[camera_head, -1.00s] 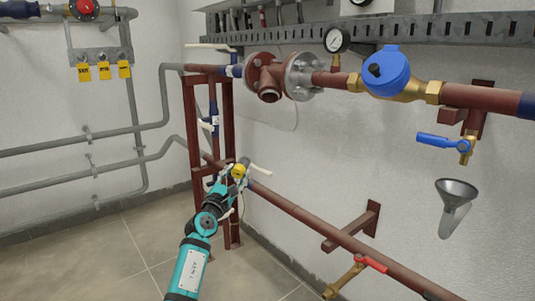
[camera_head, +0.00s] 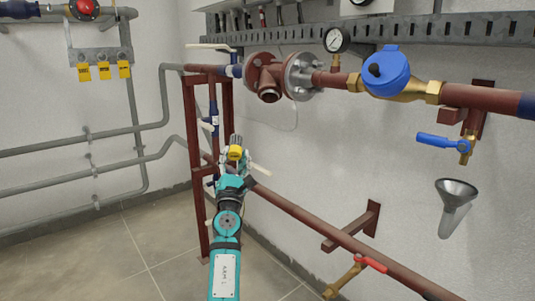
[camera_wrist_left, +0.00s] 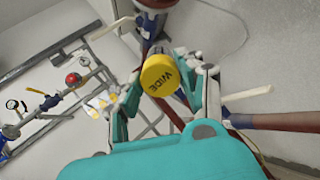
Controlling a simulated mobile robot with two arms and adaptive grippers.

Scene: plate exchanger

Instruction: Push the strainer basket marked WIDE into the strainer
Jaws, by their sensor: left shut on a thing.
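The strainer basket (camera_head: 236,152) has a yellow end cap and a grey body pointing up from it. In the left wrist view its cap (camera_wrist_left: 160,76) reads WIDE. My left gripper (camera_head: 235,158) is shut on the basket, with a finger on each side. The strainer (camera_head: 266,76) is a red-brown flanged body on the upper pipe. Its branch opening (camera_head: 269,95) faces down and toward me. The basket is apart from it, below and slightly left. A red-brown body at the top of the left wrist view seems to be the strainer (camera_wrist_left: 158,5). My right gripper is not in view.
A red-brown frame (camera_head: 189,140) stands just left of the gripper. A lower pipe (camera_head: 320,228) with a red-handled valve runs right. A pressure gauge (camera_head: 336,40) and a blue meter (camera_head: 387,72) are right of the strainer. A grey funnel (camera_head: 456,190) is farther right.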

